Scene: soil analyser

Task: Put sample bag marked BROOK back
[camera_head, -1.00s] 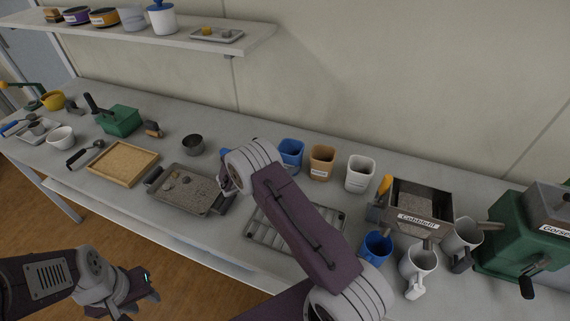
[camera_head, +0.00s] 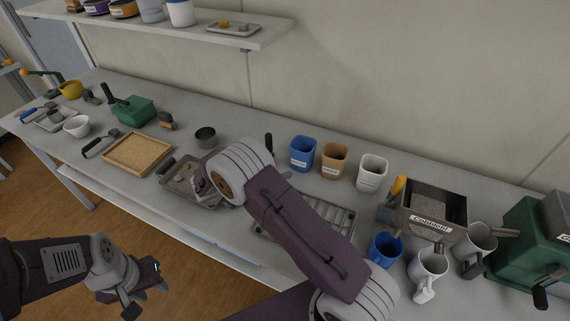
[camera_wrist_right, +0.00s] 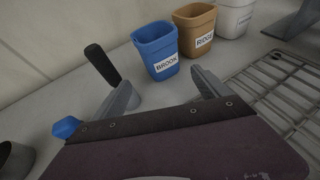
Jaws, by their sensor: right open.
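The blue sample bag marked BROOK (camera_wrist_right: 157,52) stands upright on the bench in the right wrist view, its white label facing the camera. It also shows in the head view (camera_head: 303,153), at the left end of a row of three. My right gripper (camera_wrist_right: 165,92) is open and empty, its fingers apart, with the BROOK bag beyond them.
An orange bag marked RIDGE (camera_wrist_right: 196,30) and a white bag (camera_wrist_right: 234,17) stand right of BROOK. A black handle (camera_wrist_right: 102,65) rises beside my left-hand finger. A wire rack (camera_wrist_right: 275,90) lies at right. A grey tray (camera_head: 207,200) is partly behind my right arm.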

